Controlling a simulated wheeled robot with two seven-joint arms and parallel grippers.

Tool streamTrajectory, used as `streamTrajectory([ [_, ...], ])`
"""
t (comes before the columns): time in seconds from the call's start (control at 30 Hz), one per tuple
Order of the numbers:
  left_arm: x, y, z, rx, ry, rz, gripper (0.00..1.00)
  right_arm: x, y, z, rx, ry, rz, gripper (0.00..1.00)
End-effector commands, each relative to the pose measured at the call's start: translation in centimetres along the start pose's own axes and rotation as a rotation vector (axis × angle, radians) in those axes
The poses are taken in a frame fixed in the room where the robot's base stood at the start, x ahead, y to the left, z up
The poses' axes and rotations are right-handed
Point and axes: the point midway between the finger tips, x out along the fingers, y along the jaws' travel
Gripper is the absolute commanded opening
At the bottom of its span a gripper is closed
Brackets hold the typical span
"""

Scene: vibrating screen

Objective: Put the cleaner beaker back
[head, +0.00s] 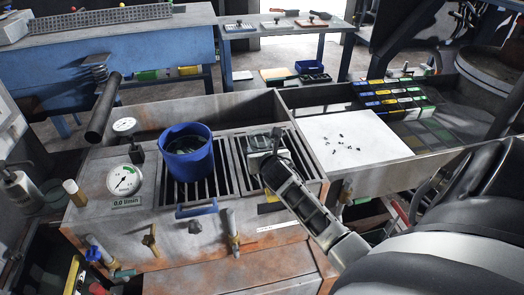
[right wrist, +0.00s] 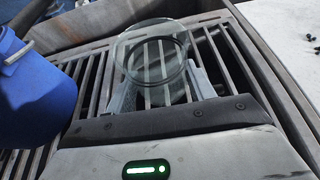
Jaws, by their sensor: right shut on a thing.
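The cleaner beaker (right wrist: 153,52) is a clear glass vessel with a round rim, seen in the right wrist view just beyond my gripper's palm. My right gripper (head: 268,143) is shut on the beaker, over the right-hand grate (head: 240,185). In the head view the beaker is small and mostly hidden by the gripper. Slats show through its glass in the right wrist view; I cannot tell whether it touches them. My left gripper is not in view.
A blue bucket (head: 187,155) stands on the grate left of my right gripper, and close by in the right wrist view (right wrist: 35,95). A round gauge (head: 125,181) is at the left. A white board (head: 352,140) with small dark bits and several coloured boxes (head: 392,97) lie to the right.

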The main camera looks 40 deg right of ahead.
Motion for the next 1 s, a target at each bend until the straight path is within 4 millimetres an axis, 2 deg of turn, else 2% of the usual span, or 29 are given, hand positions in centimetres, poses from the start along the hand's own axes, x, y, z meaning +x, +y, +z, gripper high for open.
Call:
streamTrajectory([
  [0.43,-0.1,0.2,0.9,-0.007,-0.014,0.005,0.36,0.3,0.0,-0.8,-0.003,-0.002,0.000,0.28],
  [0.47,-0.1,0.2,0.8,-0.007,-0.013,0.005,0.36,0.3,0.0,-0.7,-0.003,-0.002,0.000,0.59],
  [0.5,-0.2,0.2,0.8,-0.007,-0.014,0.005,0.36,0.3,0.0,-0.7,-0.002,-0.002,0.000,0.71],
  [0.53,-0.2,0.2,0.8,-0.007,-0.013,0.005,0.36,0.3,0.0,-0.7,-0.002,-0.002,0.000,0.76],
  [0.87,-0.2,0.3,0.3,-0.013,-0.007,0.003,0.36,0.1,0.0,-0.3,0.001,-0.003,0.000,0.76],
  [1.0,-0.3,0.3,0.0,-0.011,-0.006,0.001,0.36,-1.5,0.0,-0.3,-0.005,-0.001,0.000,0.76],
])
